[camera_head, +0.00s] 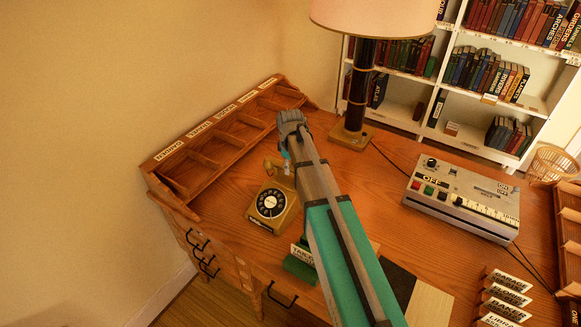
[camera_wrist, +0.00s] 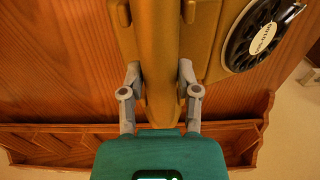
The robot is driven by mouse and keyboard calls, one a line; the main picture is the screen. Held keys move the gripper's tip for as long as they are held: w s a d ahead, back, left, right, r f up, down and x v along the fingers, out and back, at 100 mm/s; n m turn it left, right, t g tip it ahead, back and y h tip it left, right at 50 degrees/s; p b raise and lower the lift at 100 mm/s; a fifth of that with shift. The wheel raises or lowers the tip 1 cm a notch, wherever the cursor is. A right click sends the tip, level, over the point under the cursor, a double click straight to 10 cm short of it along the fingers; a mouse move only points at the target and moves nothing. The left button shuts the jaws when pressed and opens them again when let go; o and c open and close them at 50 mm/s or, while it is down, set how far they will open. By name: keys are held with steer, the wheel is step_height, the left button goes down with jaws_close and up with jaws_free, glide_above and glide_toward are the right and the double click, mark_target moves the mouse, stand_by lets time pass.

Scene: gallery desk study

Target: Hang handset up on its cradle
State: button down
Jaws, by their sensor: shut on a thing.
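The mustard-yellow telephone (camera_head: 271,207) with a black rotary dial stands on the wooden desk, left of my arm. Part of its cradle (camera_head: 271,168) shows behind the dial. In the wrist view, my gripper (camera_wrist: 160,82) is shut on the yellow handset (camera_wrist: 158,60), one finger on each side of it. The handset runs lengthwise up the picture, over the telephone body (camera_wrist: 213,38). I cannot tell whether it touches the cradle. In the head view, my arm hides most of the handset and gripper.
A wooden pigeonhole rack (camera_head: 215,135) runs along the wall behind the telephone. A lamp (camera_head: 358,90) stands at the back of the desk. A grey control box (camera_head: 462,198) and name signs (camera_head: 505,290) are at right. A green-based sign (camera_head: 300,265) is in front of the telephone.

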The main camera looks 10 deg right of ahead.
steer(key=shift+f+b, duration=0.35)
steer(key=shift+f, duration=0.05)
steer(key=shift+c, duration=1.3)
jaws_free()
steer(key=shift+r, duration=0.1)
step_height(320, 180, up, 9)
steer(key=p, duration=0.9)
steer(key=shift+r+p, duration=0.5)
steer(key=shift+p, duration=0.1)
